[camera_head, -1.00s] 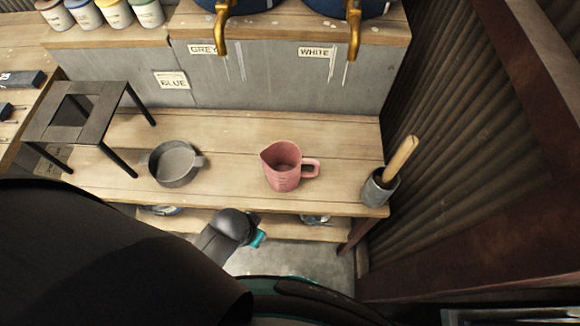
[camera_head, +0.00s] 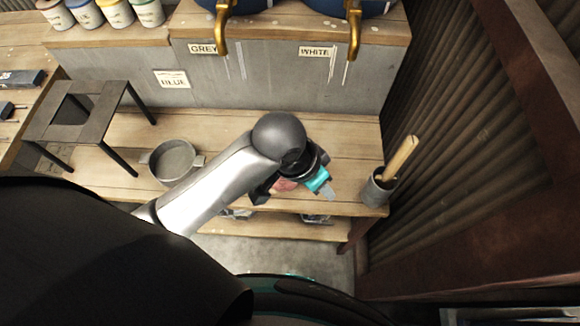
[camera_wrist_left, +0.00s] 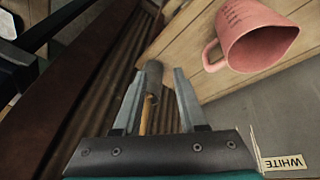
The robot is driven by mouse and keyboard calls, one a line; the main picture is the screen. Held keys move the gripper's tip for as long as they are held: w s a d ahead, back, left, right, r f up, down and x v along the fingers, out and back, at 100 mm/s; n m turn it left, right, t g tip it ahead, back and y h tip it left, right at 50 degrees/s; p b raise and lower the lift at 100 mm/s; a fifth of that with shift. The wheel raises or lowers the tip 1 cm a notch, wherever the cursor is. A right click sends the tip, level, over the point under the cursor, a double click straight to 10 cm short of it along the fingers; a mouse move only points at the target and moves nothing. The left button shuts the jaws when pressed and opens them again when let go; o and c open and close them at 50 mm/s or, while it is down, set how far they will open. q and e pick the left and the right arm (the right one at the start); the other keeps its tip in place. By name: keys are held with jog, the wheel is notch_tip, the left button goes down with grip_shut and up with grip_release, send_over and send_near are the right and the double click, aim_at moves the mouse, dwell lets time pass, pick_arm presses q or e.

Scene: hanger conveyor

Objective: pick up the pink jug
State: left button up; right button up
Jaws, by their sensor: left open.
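The pink jug (camera_head: 285,184) is on the wooden bench and is mostly hidden behind my left arm in the head view. In the left wrist view the jug (camera_wrist_left: 258,38) shows at the upper right, with its handle toward the fingers. My left gripper (camera_head: 326,190) is above the bench's front right part, near the jug. In the left wrist view its two fingers (camera_wrist_left: 158,82) are spread and empty, with the jug to their right, outside the gap. My right gripper is not in view.
A grey pot with a wooden handle (camera_head: 379,188) stands right of my gripper. A round grey pan (camera_head: 174,160) lies left of my arm. A dark stool-like stand (camera_head: 80,115) is further left. Gold taps (camera_head: 354,35) hang over the bench's back.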

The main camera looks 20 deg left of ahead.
pick_arm(q)
jog(key=w+a+m+g+y, duration=0.1)
jog(key=w+a, duration=0.1)
jog(key=w, duration=0.2)
jog(key=n+g+y, duration=0.1)
jog(key=y, duration=0.1)
send_over(296, 185)
notch_tip(296, 185, down, 11)
jog(key=b, duration=0.2)
jog(key=shift+w+a+b, duration=0.15)
jog(key=shift+b, duration=0.2)
notch_tip(296, 185, down, 5)
jog(key=shift+f+b, duration=0.1)
jog(key=shift+b, duration=0.8)
grip_shut()
